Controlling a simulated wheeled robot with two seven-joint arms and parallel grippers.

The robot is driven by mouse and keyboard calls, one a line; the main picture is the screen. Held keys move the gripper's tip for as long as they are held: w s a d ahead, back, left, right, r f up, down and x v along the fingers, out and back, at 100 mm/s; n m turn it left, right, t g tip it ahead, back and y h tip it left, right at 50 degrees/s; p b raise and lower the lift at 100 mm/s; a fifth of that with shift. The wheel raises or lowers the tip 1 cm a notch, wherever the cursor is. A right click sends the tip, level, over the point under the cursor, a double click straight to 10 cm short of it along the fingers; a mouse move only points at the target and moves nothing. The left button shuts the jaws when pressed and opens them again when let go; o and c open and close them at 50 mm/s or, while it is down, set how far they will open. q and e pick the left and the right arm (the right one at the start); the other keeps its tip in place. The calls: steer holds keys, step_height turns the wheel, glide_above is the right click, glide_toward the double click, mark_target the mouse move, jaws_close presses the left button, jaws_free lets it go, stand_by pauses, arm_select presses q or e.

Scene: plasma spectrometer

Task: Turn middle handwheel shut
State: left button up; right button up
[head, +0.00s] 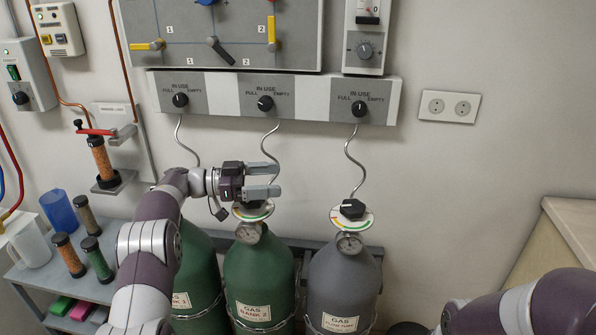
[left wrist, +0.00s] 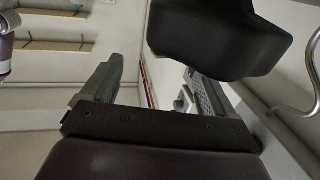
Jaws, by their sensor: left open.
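The middle handwheel (head: 254,205) is a dark knob over a pale disc with coloured marks, on top of the green GAS BANK 2 cylinder (head: 258,278). My left gripper (head: 277,180) is open and empty, pointing right, and appears just above the handwheel in the head view; its fingers partly cover the knob. In the left wrist view a large black knob (left wrist: 217,38), apparently this handwheel, fills the upper right close to the camera. It does not sit between the two fingers (left wrist: 155,85). Contact cannot be made out. My right gripper is out of view.
The grey GAS cylinder (head: 342,285) with its own black handwheel (head: 352,209) stands to the right. Another green cylinder (head: 195,262) stands left, its top hidden by my arm. A knob panel (head: 218,94) and curved pipes hang above. A shelf (head: 70,285) holds jars at left.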

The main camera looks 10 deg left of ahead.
arm_select(q)
steer(key=s+d+r, duration=0.2)
steer(key=d+r, duration=0.3)
steer(key=d, duration=0.3)
steer(key=shift+s+d+r, duration=0.25)
steer(key=shift+d, duration=0.15)
